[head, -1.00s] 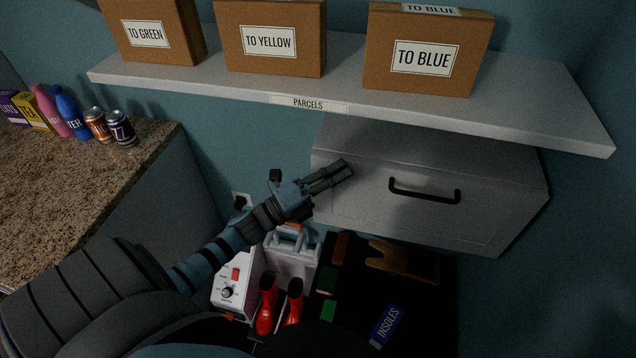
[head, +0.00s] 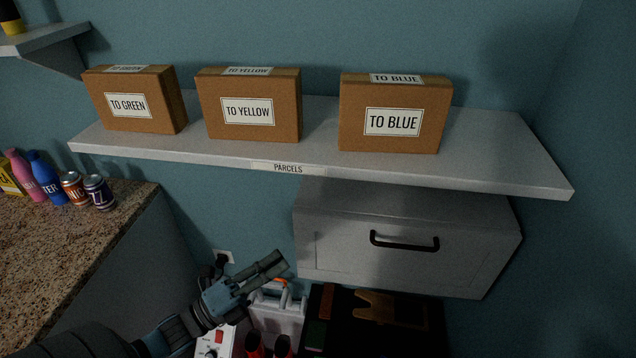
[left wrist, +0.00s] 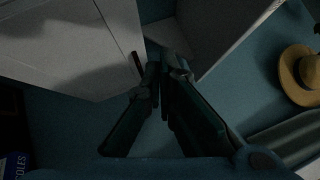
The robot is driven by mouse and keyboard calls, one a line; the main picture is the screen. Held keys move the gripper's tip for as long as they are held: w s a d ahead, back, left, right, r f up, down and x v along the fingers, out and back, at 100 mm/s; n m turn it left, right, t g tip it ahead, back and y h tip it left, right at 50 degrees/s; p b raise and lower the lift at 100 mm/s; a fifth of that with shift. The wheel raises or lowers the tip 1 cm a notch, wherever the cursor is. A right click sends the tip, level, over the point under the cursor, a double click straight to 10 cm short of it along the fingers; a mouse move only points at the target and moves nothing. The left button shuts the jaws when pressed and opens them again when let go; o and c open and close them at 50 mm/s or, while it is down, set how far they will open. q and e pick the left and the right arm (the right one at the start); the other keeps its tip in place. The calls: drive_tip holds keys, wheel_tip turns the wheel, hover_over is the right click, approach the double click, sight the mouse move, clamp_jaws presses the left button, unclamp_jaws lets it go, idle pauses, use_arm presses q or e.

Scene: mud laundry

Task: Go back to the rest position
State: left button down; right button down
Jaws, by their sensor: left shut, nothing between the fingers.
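My left gripper (head: 268,268) is shut and empty. In the head view it hangs in front of the wall, left of and below the grey drawer cabinet (head: 335,250), apart from it. The left wrist view shows its two fingers (left wrist: 160,75) together with nothing between them. The drawer cabinet, also in the left wrist view (left wrist: 70,45), is closed and has a dark handle (head: 404,243). My right gripper is in neither view.
A white shelf (head: 330,172) above the cabinet carries three parcels, TO GREEN (head: 135,100), TO YELLOW (head: 250,105) and TO BLUE (head: 392,115). A granite counter (head: 80,250) with cans and bottles stands at left. Below are red boots (head: 256,343) and a white case (head: 278,318). A straw hat (left wrist: 298,75) shows in the wrist view.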

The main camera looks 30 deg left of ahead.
use_arm(q)
drive_tip(key=s+a+f+n+g+y, duration=0.1)
drive_tip(key=a+f+n+g+y, duration=0.1)
drive_tip(key=a+f+n+y, duration=0.3)
drive_tip(key=a+f+n+g, duration=0.1)
drive_tip(key=f+n, duration=0.2)
drive_tip(key=f, duration=0.4)
drive_tip(key=s+a+f+n+g+y, duration=0.1)
drive_tip(key=a+f+n+g+y, duration=0.1)
drive_tip(key=a+f+n+y, duration=0.3)
drive_tip(key=s+a+f+n+g+y, duration=0.1)
drive_tip(key=s+f+n+g, duration=0.2)
drive_tip(key=s+f, duration=0.35)
drive_tip(key=s+a+f+n+g, duration=0.1)
drive_tip(key=s+f+n+g, duration=0.15)
drive_tip(key=f, duration=0.65)
drive_tip(key=s+d+f+n+g, duration=0.3)
drive_tip(key=s+f, duration=0.2)
drive_tip(key=s, duration=0.3)
drive_tip(key=s+d+f+n+g, duration=0.25)
drive_tip(key=s+f, duration=0.25)
drive_tip(key=s, duration=0.3)
drive_tip(key=s+d+f+n+g, duration=0.1)
drive_tip(key=s+d+f, duration=0.1)
drive_tip(key=d, duration=0.4)
drive_tip(key=s+d+f+g+h, duration=0.1)
drive_tip(key=s+d, duration=0.2)
drive_tip(key=d, duration=0.3)
drive_tip(key=shift+s+f+n, duration=0.3)
drive_tip(key=shift+f+n, duration=0.1)
